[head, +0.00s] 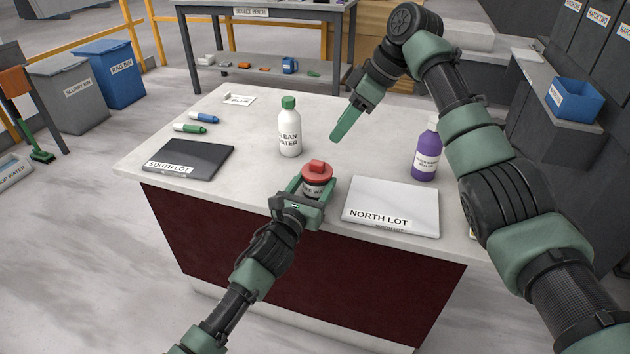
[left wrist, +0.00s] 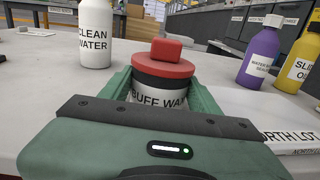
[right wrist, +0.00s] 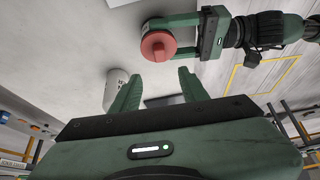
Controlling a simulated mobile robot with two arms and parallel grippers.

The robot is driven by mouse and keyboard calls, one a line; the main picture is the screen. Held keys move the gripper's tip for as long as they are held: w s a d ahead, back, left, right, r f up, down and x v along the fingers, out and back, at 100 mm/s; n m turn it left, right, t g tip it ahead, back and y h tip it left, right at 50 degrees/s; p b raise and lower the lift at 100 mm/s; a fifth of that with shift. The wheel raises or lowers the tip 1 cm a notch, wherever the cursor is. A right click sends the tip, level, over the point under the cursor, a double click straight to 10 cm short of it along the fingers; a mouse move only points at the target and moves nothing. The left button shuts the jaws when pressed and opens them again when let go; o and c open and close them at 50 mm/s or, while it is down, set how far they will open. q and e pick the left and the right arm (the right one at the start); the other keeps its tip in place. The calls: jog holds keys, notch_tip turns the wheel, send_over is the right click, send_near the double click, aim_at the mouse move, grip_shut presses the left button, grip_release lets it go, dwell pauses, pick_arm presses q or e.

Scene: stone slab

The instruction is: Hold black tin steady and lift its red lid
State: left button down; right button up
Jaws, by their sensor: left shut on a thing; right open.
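The black tin (head: 317,187) stands near the front edge of the slab, with a white label partly reading "BUFF WA" in the left wrist view (left wrist: 160,94). Its red lid (head: 316,170) with a block-shaped knob sits on top. My left gripper (head: 303,187) is shut around the tin's body below the lid; the lid is clear of the fingers. My right gripper (head: 343,125) is open and empty, above the slab behind and right of the tin. In the right wrist view the lid (right wrist: 158,42) shows beyond its fingertips.
A white clean-water bottle (head: 289,132) stands behind the tin. The North Lot panel (head: 391,200) lies to its right, with a purple bottle (head: 425,155) behind. The dark South Lot panel (head: 190,157) and two markers (head: 195,122) lie left. Bare slab lies between.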

aim_at(318, 163)
jog(key=o, duration=0.5)
jog(key=shift+a, duration=0.1)
jog(key=o, duration=0.3)
jog(key=shift+s+a+m+h, duration=0.15)
jog(key=shift+m+h, duration=0.15)
jog(key=shift+m, duration=0.2)
jog(key=shift+o, duration=0.2)
jog(key=s+a+m+t+h, duration=0.2)
jog(key=s+a+m+h, duration=0.15)
jog(key=m, duration=0.65)
jog(key=shift+t, duration=0.3)
jog(key=x, duration=1.2)
jog(key=shift+w, duration=0.4)
jog(key=c, duration=1.6)
